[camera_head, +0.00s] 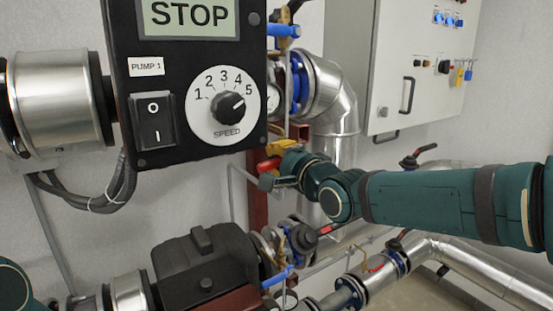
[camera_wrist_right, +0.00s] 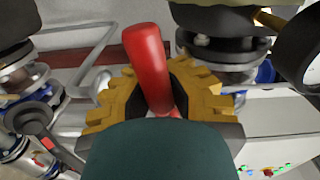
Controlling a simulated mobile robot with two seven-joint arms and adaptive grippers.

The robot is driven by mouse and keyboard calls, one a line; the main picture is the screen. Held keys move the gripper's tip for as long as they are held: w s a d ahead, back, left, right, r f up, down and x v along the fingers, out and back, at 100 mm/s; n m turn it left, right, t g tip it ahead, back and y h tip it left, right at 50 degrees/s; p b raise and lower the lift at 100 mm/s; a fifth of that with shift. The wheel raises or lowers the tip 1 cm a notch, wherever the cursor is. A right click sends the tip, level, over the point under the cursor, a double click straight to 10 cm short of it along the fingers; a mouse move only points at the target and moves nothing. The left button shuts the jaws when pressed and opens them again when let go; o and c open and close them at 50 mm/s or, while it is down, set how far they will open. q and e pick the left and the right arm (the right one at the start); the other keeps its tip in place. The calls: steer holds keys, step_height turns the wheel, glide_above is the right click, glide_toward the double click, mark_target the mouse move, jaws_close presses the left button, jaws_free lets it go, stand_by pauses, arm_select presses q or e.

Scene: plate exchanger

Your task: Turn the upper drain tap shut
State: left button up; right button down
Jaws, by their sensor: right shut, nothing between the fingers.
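A red lever (camera_head: 268,165), apparently the handle of the upper drain tap, shows at the fingers of my right gripper (camera_head: 277,166). In the right wrist view the red lever (camera_wrist_right: 149,62) stands up, slightly tilted, in front of the yellow-toothed finger parts, with its lower end hidden by the gripper. My right gripper is shut with nothing gripped; the lever is beside its fingers, and I cannot tell whether they touch. The tap's body is mostly hidden behind the gripper. My left gripper is not in view.
A black pump panel (camera_head: 123,90) with a speed dial (camera_head: 222,105) hangs close on the left. A blue lever (camera_head: 283,30) is above, another blue lever (camera_head: 278,278) below, near the dark pump (camera_head: 205,265). A white cabinet (camera_head: 410,70) and silver pipes (camera_head: 335,105) stand behind my right arm.

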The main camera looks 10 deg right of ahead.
steer(key=shift+r+m, duration=0.2)
steer(key=shift+m, duration=0.3)
steer(key=shift+r, duration=0.1)
steer(key=c, duration=0.8)
jaws_free()
steer(key=shift+s+d, duration=0.2)
steer(key=shift+s, duration=0.05)
steer(key=shift+c, duration=0.2)
steer(key=shift+w+a, duration=0.1)
steer(key=shift+w, duration=0.05)
steer(key=v, duration=1.2)
